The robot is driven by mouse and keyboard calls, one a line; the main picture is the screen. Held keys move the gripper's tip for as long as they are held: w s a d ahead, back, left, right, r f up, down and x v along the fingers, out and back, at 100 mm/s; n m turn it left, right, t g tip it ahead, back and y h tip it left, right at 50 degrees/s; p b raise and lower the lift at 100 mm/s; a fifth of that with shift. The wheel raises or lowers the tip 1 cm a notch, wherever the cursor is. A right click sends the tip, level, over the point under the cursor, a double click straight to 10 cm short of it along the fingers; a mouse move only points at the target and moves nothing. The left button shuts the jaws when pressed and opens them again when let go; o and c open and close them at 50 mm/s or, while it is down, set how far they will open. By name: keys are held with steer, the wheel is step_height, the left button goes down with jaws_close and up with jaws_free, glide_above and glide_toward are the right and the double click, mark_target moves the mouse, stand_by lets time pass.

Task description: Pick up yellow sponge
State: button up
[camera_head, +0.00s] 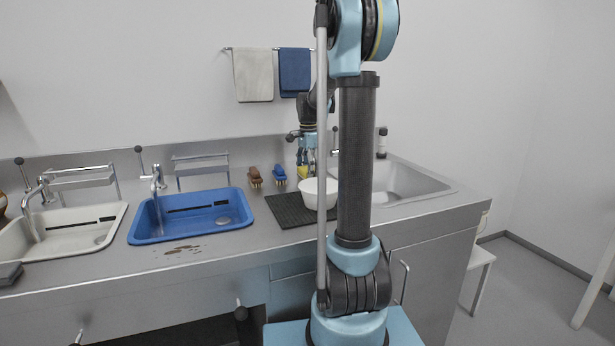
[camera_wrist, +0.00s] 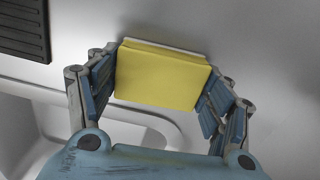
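The yellow sponge (camera_wrist: 162,77) is in the middle of the wrist view, with a pale strip along its top edge. My gripper (camera_wrist: 160,85) has one finger at the sponge's left edge and one at its right edge, and both appear to touch it. In the head view my gripper (camera_head: 306,160) points down at the back of the counter, and the sponge (camera_head: 302,172) shows as a small yellow patch at its fingertips. Whether the sponge touches the counter cannot be told.
A white bowl (camera_head: 316,196) stands on a black ribbed mat (camera_head: 284,209) in front of my gripper. A brown brush (camera_head: 255,175) and a blue brush (camera_head: 279,174) are to the left. A steel sink (camera_head: 405,181) is to the right, a blue basin (camera_head: 165,232) further left.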

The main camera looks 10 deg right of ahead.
stand_by(0.3)
step_height(320, 180, up, 10)
stand_by(0.6)
stand_by(1.5)
